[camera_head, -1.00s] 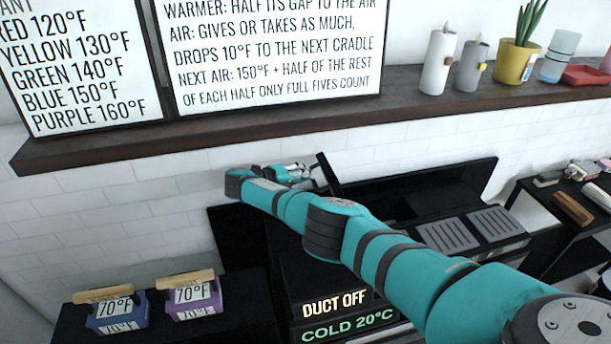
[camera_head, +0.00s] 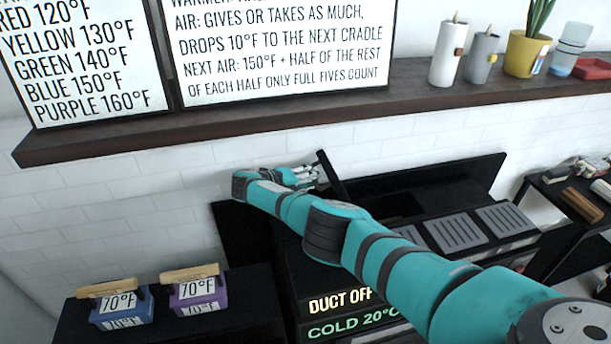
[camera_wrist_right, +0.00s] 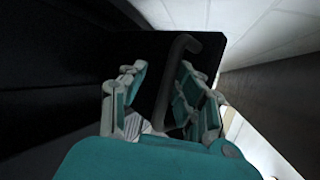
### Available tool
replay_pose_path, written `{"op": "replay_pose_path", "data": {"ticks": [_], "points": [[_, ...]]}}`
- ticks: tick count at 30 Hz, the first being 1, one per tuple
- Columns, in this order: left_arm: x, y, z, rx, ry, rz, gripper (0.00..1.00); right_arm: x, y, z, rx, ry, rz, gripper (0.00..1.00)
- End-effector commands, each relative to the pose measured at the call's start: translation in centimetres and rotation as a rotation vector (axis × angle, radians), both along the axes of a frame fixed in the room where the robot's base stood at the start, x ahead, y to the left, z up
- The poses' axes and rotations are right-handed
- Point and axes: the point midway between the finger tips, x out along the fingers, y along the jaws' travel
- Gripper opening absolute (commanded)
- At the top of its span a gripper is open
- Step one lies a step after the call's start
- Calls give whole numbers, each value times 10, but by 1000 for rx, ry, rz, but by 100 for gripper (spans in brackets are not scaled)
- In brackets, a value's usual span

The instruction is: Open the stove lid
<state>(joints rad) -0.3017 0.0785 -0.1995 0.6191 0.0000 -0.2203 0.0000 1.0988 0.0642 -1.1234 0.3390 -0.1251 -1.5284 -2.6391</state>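The stove (camera_head: 285,278) is black, with glowing "DUCT OFF" and "COLD 20°C" labels on its front. A dark, thin, steeply tilted panel (camera_head: 333,180), seemingly its lid, stands beside my right gripper (camera_head: 306,175) in the head view. In the right wrist view, my right gripper (camera_wrist_right: 163,85) has its fingers apart. A dark curved handle (camera_wrist_right: 182,50) on a black panel shows between them, nearer the right-hand finger; I cannot tell whether they touch. My right forearm hides part of the stove top. My left gripper is not in view.
A dark wall shelf (camera_head: 280,128) with signs, candles and a potted plant runs above. A blue box (camera_head: 122,308) and a purple box (camera_head: 199,292), both marked 70°F, sit at the lower left. Grey slotted plates (camera_head: 457,235) lie right of my arm.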

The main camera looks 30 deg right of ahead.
Motion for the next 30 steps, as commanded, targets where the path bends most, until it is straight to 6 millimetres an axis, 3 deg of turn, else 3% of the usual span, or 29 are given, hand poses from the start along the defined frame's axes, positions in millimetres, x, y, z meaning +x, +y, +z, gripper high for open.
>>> {"op": "replay_pose_path", "data": {"ticks": [10,14,24,30], "points": [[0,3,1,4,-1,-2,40,2,6,3,0,-1,11,36],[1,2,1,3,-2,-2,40,1,16,8,1,-2,13,36],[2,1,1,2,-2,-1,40,-11,78,34,4,-1,8,36],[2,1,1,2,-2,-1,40,-15,100,44,3,1,4,36]]}}
